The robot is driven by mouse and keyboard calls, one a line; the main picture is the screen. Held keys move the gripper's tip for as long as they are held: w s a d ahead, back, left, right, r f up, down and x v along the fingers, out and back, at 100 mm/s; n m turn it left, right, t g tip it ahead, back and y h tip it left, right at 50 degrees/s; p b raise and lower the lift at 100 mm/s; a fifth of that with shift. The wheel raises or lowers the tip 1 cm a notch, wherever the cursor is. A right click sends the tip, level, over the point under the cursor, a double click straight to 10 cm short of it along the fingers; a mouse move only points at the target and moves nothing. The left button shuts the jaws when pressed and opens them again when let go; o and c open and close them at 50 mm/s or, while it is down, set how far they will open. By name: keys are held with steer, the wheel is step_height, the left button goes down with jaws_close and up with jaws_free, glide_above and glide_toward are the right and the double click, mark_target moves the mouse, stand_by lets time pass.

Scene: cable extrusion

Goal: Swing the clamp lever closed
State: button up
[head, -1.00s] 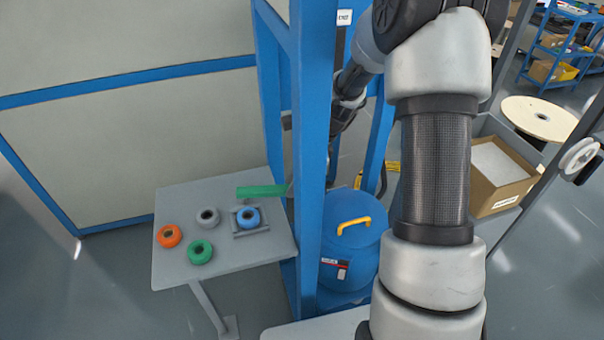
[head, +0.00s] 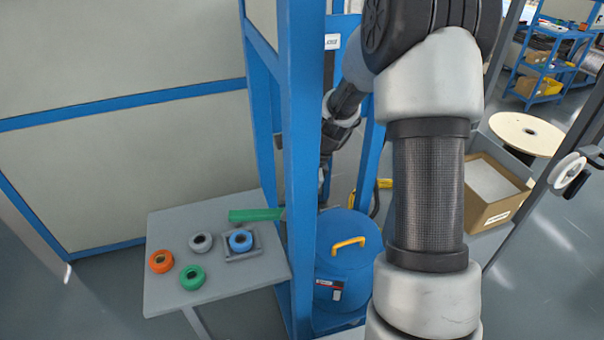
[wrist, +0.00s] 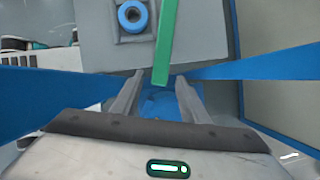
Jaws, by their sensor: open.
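A flat green bar (head: 256,215), which may be the clamp lever, lies across the right side of a small grey table. In the wrist view the green bar (wrist: 164,45) runs down the picture, and its near end lies between the tips of my gripper (wrist: 159,78). The fingers stand apart, one on each side of it. I see no contact, and I cannot tell how far the bar is below or beyond the tips. In the head view my gripper is mostly hidden behind a blue post. No separate clamp body is clear.
The blue post (head: 302,160) stands close beside my arm. A blue drum (head: 340,268) with a yellow handle (head: 349,242) is below. The grey table (head: 215,297) carries several coloured rings, the blue ring (head: 240,240) in a square holder. A cardboard box (head: 487,210) is right.

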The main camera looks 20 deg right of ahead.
steer(key=p+v, duration=0.2)
steer(key=v, duration=1.3)
steer(key=shift+d+r, duration=0.2)
steer(key=shift+r, duration=0.1)
steer(key=shift+s, duration=0.1)
